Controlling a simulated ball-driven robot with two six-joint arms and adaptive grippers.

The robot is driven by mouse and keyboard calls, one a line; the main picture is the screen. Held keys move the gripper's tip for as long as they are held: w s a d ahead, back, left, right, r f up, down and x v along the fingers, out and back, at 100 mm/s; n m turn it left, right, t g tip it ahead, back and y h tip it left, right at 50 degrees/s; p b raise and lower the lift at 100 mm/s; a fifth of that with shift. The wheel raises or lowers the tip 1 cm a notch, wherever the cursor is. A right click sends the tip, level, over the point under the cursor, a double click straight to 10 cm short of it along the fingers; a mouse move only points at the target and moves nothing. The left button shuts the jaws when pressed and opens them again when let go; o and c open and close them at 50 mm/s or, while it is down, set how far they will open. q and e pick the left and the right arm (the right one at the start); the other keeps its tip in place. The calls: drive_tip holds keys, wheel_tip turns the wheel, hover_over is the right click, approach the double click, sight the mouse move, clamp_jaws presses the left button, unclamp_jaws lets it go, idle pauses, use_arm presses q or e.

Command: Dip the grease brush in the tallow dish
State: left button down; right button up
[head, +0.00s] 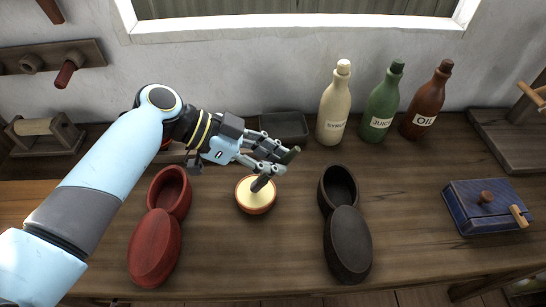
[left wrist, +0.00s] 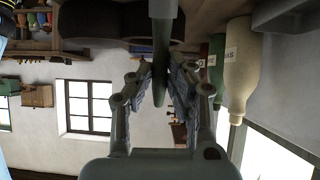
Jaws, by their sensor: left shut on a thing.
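The tallow dish (head: 243,203) is a small round reddish-brown bowl of pale yellow tallow, on the wooden table at the middle of the head view. My left gripper (head: 270,158) is over the dish's far side and shut on the grease brush. The brush (head: 262,183) is dark, and its lower end comes down over the tallow; I cannot tell whether it touches the surface. In the left wrist view the dark greenish brush handle (left wrist: 162,40) runs between the fingers of my left gripper (left wrist: 161,85). My right gripper is not in view.
A red oval box (head: 155,247) stands left of the dish and a dark oval box (head: 348,245) right. Cream (head: 334,108), green (head: 382,104) and brown (head: 425,105) bottles stand at the back, near a grey tray (head: 284,126). A blue box (head: 485,215) is at far right.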

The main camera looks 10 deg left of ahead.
use_arm(q)
drive_tip(key=shift+f+b, duration=0.4)
drive_tip(key=shift+f, duration=0.05)
idle(1.2)
drive_tip(key=shift+r, duration=0.1)
wheel_tip(320, 180, up, 7)
drive_tip(key=p, duration=0.5)
drive_tip(key=shift+p, duration=0.3)
idle(0.5)
